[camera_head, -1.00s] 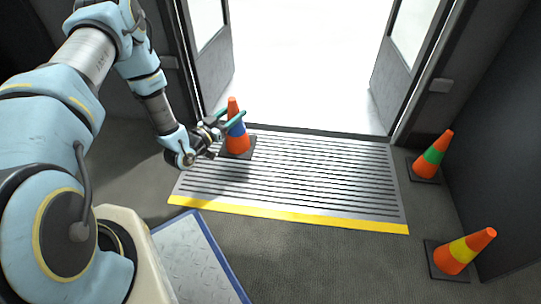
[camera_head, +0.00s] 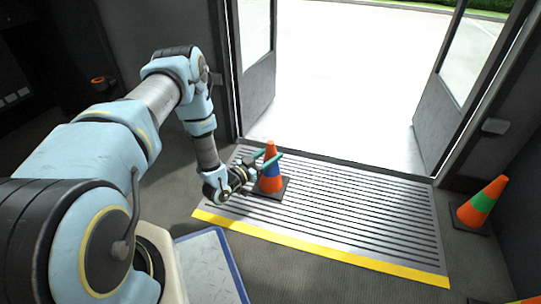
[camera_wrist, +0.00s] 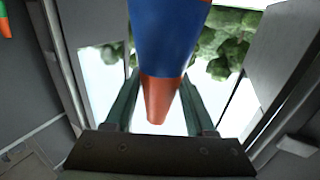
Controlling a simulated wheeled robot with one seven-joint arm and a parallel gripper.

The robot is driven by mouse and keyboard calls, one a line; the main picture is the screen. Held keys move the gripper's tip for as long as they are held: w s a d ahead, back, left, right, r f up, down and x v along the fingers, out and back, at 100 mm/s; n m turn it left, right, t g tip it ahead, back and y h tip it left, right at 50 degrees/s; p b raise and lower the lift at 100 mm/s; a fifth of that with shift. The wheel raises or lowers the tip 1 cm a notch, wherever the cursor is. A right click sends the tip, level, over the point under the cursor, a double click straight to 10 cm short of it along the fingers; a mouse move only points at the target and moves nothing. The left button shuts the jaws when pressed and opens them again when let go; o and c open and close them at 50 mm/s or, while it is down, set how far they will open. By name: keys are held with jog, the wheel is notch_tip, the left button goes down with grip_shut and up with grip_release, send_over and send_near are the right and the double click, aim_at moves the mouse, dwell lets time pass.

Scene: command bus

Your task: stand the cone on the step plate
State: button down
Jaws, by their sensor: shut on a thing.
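The orange cone with a blue band (camera_head: 271,184) is upright over the left part of the step plate, its dark square base within the plate's outline. I cannot tell whether the base touches the plate. The step plate (camera_head: 345,225) is ribbed grey metal with a yellow front edge, in front of the open doorway. My gripper (camera_head: 268,160) reaches in from the left and is shut on the cone's upper part. In the wrist view the blue band and orange tip of the cone (camera_wrist: 161,95) lie between the green fingers; its base is out of that view.
An orange cone with a green band (camera_head: 481,205) stands right of the plate. Another orange cone (camera_head: 526,300) is cut off at the lower right. Open door leaves (camera_head: 447,120) flank the doorway. A blue-edged pale panel (camera_head: 208,268) lies at the front left. Most of the plate is clear.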

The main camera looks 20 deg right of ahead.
jog(key=shift+c, duration=1.2)
grip_release()
